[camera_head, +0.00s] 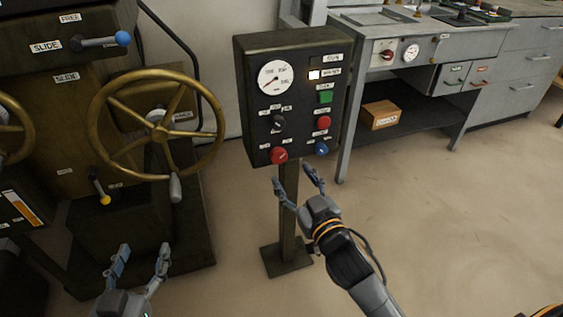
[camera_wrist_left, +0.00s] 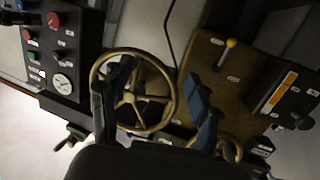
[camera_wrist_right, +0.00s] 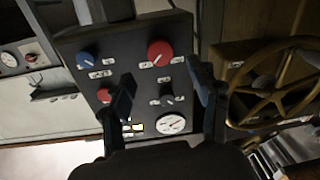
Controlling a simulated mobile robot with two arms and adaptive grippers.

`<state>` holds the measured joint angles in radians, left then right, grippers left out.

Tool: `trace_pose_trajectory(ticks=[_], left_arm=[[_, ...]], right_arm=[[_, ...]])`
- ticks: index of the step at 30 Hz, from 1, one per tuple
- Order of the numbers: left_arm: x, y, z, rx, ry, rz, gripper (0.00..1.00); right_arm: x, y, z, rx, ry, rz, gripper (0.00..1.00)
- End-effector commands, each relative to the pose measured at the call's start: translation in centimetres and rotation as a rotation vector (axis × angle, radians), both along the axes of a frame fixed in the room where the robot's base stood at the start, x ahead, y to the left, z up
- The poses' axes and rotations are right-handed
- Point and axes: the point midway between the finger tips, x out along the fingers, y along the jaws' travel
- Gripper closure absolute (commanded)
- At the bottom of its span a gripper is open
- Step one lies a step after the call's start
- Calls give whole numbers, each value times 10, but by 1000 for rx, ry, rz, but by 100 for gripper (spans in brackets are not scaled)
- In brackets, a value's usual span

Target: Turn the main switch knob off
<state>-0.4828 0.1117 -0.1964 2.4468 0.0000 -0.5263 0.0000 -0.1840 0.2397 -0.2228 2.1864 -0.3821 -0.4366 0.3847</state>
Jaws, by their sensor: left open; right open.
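A black control panel (camera_head: 256,95) stands on a post. A red knob with a white mark (camera_head: 278,155) is at its lower left, seemingly the main switch; its label is too small to read. The red knob also shows in the right wrist view (camera_wrist_right: 160,52), between and beyond the fingertips. My right gripper (camera_head: 296,181) is open and empty, just below and in front of the panel, apart from the knob. My left gripper (camera_head: 144,258) is open and empty at the lower left, before the machine with the handwheel.
A blue knob (camera_head: 321,148), red button (camera_head: 323,122), green button (camera_head: 326,97), black selector (camera_head: 279,122) and dial (camera_head: 275,78) share the panel. A brass handwheel (camera_head: 203,134) is to its left. A workbench (camera_head: 455,105) stands behind right. The floor at right is clear.

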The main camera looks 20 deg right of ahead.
Motion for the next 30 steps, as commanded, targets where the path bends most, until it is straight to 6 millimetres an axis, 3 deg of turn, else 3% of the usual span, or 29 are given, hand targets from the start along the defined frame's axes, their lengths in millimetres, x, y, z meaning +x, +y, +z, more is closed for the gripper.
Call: trace_pose_trajectory(ticks=[6,12,25,30], left_arm=[[5,-6,26,-40,-153,-10,38],[5,-8,47,-67,-261,-17,38],[4,-9,56,-79,-304,-19,38],[4,-9,56,-78,-303,-18,38]], right_arm=[[40,4,-1,-3,-2,0,38],[62,7,-1,-1,0,1,38],[70,7,-1,-1,2,0,38],[70,8,-1,-1,2,0,73]])
